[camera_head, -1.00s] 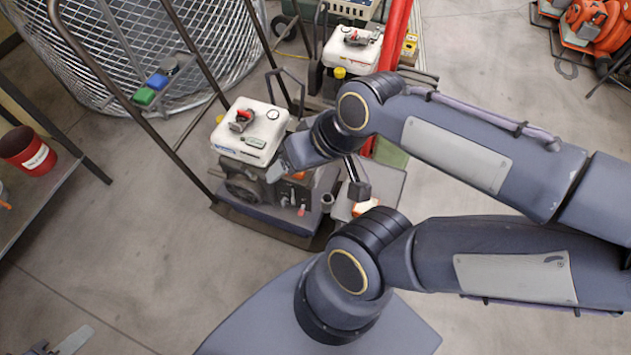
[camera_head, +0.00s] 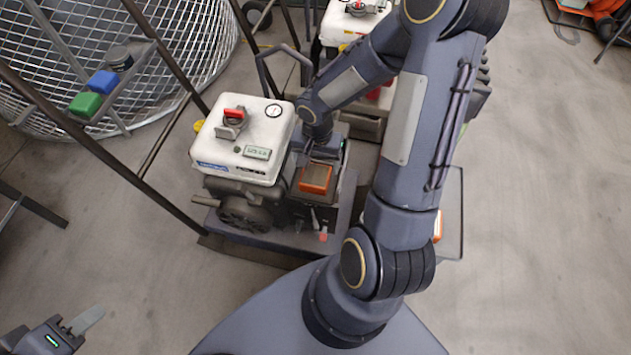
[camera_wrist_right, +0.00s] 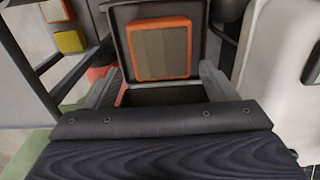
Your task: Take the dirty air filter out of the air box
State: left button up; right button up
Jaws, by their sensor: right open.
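The dirty air filter (camera_head: 315,179) has an orange frame and brown pleats. It sits in the dark air box (camera_wrist_right: 122,45) on the side of the nearer white-topped machine. In the right wrist view the filter (camera_wrist_right: 160,48) faces me, with a dark gap below it. My right gripper (camera_wrist_right: 160,84) is open and empty, one finger toward each side of the filter. In the head view, my right gripper (camera_head: 322,150) is at the filter's far edge, partly hidden by its wrist. My left gripper (camera_head: 78,326) is low at the left, away from the machine; its jaw opening is unclear.
The machine's white top (camera_head: 243,140) stands left of the filter. An orange-edged object (camera_head: 437,225) lies on a grey surface behind my right arm, mostly hidden. Dark rails and a large wire cage (camera_head: 150,60) stand left.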

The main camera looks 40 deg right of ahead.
aim_at(315, 176)
jog(key=f, duration=0.1)
jog(key=f+b, duration=0.1)
jog(key=f, duration=0.1)
jog(key=a+f+b, duration=0.1)
jog(key=f, duration=0.1)
jog(key=shift+s+a, duration=0.1)
jog(key=shift+s, duration=0.25)
jog(key=shift+f, duration=0.3)
jog(key=c, duration=0.8)
jog(key=shift+o, duration=0.2)
jog(key=shift+r, duration=0.15)
